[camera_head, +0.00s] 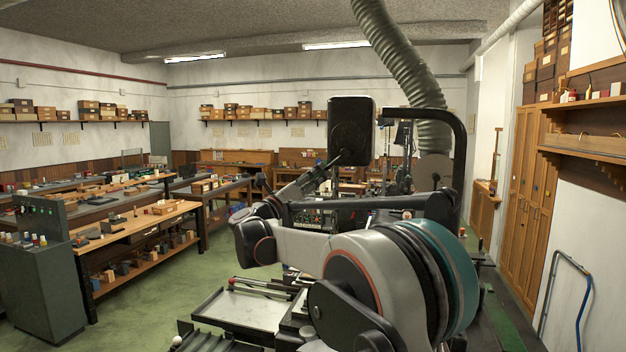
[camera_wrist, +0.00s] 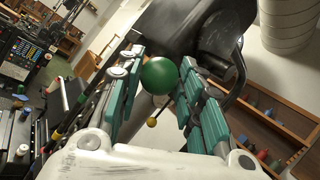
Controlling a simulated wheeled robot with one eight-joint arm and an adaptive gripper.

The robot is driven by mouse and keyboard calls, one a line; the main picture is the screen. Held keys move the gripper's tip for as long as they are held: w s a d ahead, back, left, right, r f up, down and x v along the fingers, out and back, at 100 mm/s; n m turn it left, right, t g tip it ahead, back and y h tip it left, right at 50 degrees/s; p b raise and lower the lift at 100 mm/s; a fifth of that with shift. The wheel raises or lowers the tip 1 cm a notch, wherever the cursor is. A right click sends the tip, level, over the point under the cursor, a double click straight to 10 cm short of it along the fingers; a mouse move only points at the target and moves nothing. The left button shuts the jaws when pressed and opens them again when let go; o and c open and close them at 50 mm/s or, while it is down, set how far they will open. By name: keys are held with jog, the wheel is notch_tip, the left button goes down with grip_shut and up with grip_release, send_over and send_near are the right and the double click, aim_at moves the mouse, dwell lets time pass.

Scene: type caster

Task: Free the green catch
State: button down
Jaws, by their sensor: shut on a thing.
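A glossy green ball (camera_wrist: 158,76), seemingly the knob of the green catch, sits between the fingers of my gripper (camera_wrist: 160,78) in the wrist view. The teal-padded fingers are closed on it from both sides. What the knob is mounted on is hidden or unclear. In the head view my own arm covers much of the machine, and I cannot make out the green knob there.
A small yellow ball (camera_wrist: 152,123) on a thin rod is close by the fingers. A dark machine head (camera_head: 351,130) rises beyond my arm, beside a large grey hose (camera_head: 405,60). A metal tray (camera_head: 240,310) lies low in front. Wooden workbenches (camera_head: 135,230) stand left, with green floor between.

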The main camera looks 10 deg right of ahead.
jog(key=shift+d, duration=0.15)
jog(key=c, duration=1.5)
grip_release()
jog(key=o, duration=0.4)
jog(key=shift+w+f, duration=0.2)
jog(key=shift+w, duration=0.1)
jog(key=shift+s, duration=0.1)
jog(key=shift+s+a+f, duration=0.2)
jog(key=shift+a+f, duration=0.05)
jog(key=shift+f, duration=0.1)
jog(key=v, duration=1.1)
jog(key=shift+a, duration=0.35)
